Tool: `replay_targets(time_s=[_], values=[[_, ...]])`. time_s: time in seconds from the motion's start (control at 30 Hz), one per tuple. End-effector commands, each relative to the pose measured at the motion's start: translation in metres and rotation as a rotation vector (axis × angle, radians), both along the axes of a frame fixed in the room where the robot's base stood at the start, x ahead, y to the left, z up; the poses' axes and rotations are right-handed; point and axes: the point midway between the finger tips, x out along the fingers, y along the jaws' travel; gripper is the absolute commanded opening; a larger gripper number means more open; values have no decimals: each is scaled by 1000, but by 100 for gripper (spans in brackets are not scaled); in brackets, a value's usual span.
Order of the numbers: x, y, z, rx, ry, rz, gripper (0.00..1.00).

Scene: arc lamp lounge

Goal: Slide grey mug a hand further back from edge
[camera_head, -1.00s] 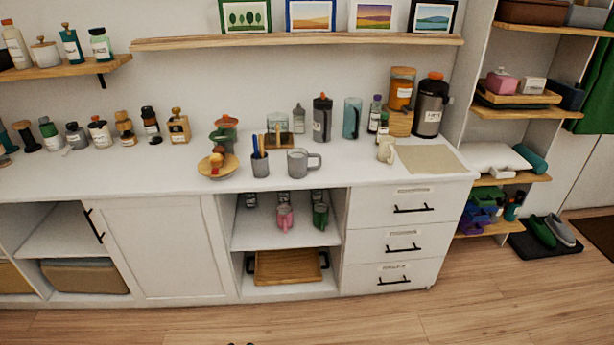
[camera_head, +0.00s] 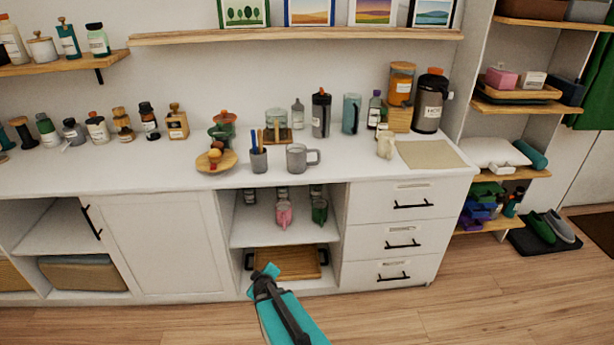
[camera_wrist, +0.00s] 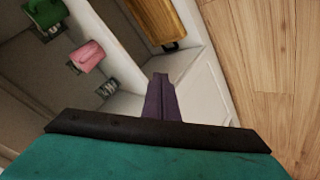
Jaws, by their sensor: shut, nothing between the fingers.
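The grey mug (camera_head: 297,158) stands upright on the white counter (camera_head: 340,172), close to its front edge, with its handle to the right. My gripper (camera_head: 268,270) is low in front of the cabinet, below the counter top and well short of the mug. It is shut and empty. In the wrist view the closed fingers (camera_wrist: 160,97) point toward the cabinet's lower open shelves. The grey mug does not show in the wrist view.
A grey cup with pens (camera_head: 259,160) stands left of the mug. A cream mug (camera_head: 386,145) and a beige mat (camera_head: 432,154) are to its right. A glass container (camera_head: 277,125) and a dark tumbler (camera_head: 321,115) stand behind. A pink mug (camera_head: 283,213) is on the shelf below.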

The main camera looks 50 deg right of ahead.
Motion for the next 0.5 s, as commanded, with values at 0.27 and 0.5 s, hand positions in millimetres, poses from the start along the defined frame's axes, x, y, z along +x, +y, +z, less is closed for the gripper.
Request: replay_targets(time_s=[0.27,0.5], values=[[39,-87,99,-231,-256,133,0],[39,-144,178,-428,-401,269,0]])
